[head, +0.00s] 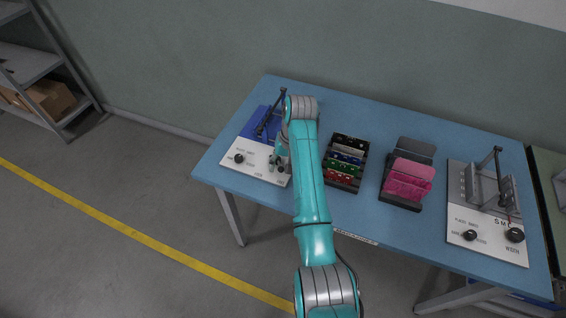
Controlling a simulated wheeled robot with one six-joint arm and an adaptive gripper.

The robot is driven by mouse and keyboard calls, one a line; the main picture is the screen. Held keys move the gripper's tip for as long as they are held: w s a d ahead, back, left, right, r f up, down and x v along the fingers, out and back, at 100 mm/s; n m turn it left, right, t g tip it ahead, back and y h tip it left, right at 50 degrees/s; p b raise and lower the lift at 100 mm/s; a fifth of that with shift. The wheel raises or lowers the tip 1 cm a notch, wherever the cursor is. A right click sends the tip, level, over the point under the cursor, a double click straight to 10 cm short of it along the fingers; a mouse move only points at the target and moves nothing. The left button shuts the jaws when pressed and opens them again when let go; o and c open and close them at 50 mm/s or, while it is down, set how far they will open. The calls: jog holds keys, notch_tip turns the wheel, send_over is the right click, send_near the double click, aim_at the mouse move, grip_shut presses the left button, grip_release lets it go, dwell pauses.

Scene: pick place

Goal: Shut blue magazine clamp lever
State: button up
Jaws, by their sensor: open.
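The blue magazine clamp (256,122) sits on a white-fronted panel at the left end of the blue table. Its dark lever (273,112) stands raised, slanting up to a knob near my wrist. My gripper (275,166) is open, at the right side of the panel, in front of the lever and near the panel's knobs. My arm hides part of the clamp's right side. Whether the gripper touches anything is too small to tell.
A black rack (345,178) with several coloured pieces stands mid-table. A dark holder with pink cloth-like pieces (408,180) is right of it. A grey clamp fixture (488,190) with its own lever and knobs is at the right end. Blue tabletop (375,136) is bare between them.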

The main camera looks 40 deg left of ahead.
jog(key=shift+f, duration=0.25)
grip_shut()
